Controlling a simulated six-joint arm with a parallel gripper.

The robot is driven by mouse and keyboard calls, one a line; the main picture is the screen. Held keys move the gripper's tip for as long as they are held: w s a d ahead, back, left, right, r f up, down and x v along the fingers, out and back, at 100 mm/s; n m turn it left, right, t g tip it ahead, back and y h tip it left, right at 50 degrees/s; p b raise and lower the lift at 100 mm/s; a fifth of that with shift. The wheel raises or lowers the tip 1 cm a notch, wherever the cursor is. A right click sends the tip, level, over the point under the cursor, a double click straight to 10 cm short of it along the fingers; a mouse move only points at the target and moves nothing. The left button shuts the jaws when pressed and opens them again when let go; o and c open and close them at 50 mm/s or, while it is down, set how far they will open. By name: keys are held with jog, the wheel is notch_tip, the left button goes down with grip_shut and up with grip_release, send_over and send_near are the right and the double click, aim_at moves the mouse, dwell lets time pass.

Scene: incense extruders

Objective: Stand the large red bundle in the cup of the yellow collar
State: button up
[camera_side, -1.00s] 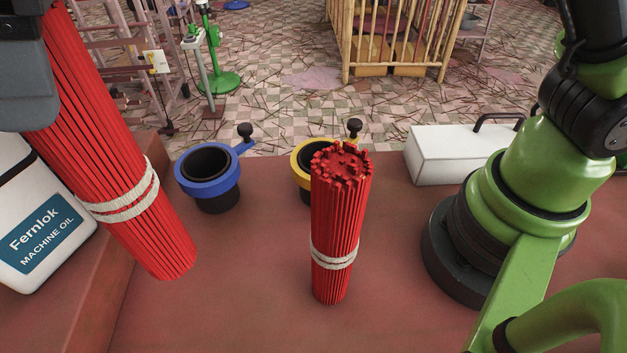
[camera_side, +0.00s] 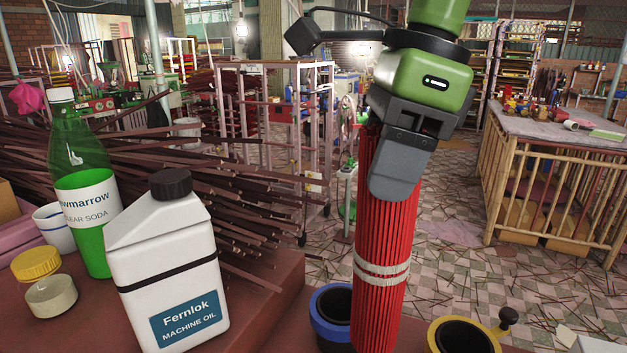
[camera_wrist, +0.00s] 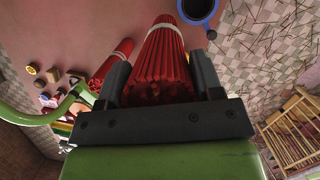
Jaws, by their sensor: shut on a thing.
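My gripper (camera_side: 395,180) is shut on the upper end of a large red bundle (camera_side: 382,235), tied with a pale cord and hanging nearly upright, slightly tilted. Its lower end is cut off by the side view's bottom edge. The yellow collar (camera_side: 434,335) is at the bottom right of the bundle, apart from it in the picture; its dark cup looks empty. In the wrist view the held bundle (camera_wrist: 160,58) lies between both jaws (camera_wrist: 162,80). A second red bundle (camera_wrist: 110,66) shows left of it there. The yellow collar is not visible in the wrist view.
A blue collar (camera_side: 322,325) is partly behind the held bundle; it also shows in the wrist view (camera_wrist: 209,18). A white oil jug (camera_side: 165,265) and a green bottle (camera_side: 85,190) stand to the left. A black knob (camera_side: 508,317) rises beside the yellow collar.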

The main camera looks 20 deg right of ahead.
jog(key=s+d, duration=0.4)
jog(key=d, duration=0.9)
jog(key=d+x, duration=0.2)
jog(key=x, duration=0.7)
jog(key=shift+s+f, duration=0.35)
jog(key=shift+f, duration=0.1)
jog(key=o, duration=1.5)
jog(key=v, duration=1)
jog(key=shift+d+f, duration=0.1)
jog(key=shift+d, duration=0.1)
jog(key=shift+s, duration=0.1)
